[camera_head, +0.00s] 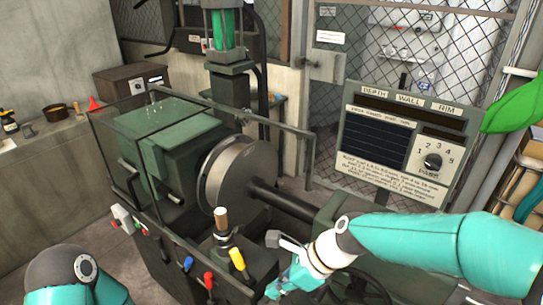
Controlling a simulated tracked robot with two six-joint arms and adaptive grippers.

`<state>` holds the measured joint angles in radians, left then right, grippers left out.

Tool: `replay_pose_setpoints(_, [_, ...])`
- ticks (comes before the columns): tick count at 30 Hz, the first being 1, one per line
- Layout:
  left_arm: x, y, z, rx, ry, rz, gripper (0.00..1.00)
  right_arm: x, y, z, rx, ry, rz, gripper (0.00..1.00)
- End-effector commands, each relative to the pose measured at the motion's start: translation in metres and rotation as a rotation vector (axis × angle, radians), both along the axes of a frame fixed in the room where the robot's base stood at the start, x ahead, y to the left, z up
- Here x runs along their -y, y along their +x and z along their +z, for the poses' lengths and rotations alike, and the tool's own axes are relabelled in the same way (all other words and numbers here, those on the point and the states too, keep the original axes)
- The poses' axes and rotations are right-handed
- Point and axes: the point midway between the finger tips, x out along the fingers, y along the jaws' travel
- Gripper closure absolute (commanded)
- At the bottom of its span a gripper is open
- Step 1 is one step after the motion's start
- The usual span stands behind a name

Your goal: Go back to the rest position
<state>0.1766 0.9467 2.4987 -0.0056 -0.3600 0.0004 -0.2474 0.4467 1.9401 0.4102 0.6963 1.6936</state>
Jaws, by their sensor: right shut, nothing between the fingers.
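My right arm comes in from the right, and my right gripper (278,289) is low in the middle, near the bottom edge. Its fingers are shut with nothing between them. It appears just right of the yellow-handled lever (237,259) on the machine's front; I cannot tell whether they touch. A part of my left arm shows at the bottom left, but its gripper is out of view. The spinning machine has a green headstock (165,135), a round grey disc (236,178) and a dark shaft (285,200).
Levers with a wooden knob (221,222), a blue handle (188,263) and a red handle (209,281) stand along the front. A panel (400,145) with a dial (432,162) stands at the right. A dark rail frame (305,160) surrounds the machine.

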Motion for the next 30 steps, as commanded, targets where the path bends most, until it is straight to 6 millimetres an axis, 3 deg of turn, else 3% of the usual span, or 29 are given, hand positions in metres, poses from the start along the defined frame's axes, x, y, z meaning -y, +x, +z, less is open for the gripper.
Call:
replay_pose_setpoints(8, [0.000,0.000,0.000,0.001,0.000,0.000,0.46,0.028,-0.004,-0.049,-0.124,-0.021,-0.060,1.00])
replay_pose_setpoints(14, [0.000,0.000,0.000,0.000,0.000,0.000,0.46,0.048,-0.031,-0.102,-0.241,-0.060,-0.070,1.00])
replay_pose_setpoints(19, [0.000,0.000,0.000,0.000,0.000,0.000,0.46,0.072,-0.068,-0.163,-0.276,-0.113,-0.002,1.00])
replay_pose_setpoints(24, [0.000,0.000,0.000,0.000,0.000,0.000,0.46,0.100,-0.137,-0.242,-0.139,-0.158,0.326,1.00])
replay_pose_setpoints(27, [0.000,0.000,0.000,0.000,0.000,0.000,0.46,0.107,-0.166,-0.268,0.043,-0.164,0.594,1.00])
replay_pose_setpoints(30, [0.000,0.000,0.000,0.000,0.000,0.000,0.46,0.108,-0.178,-0.280,0.255,-0.173,0.859,1.00])
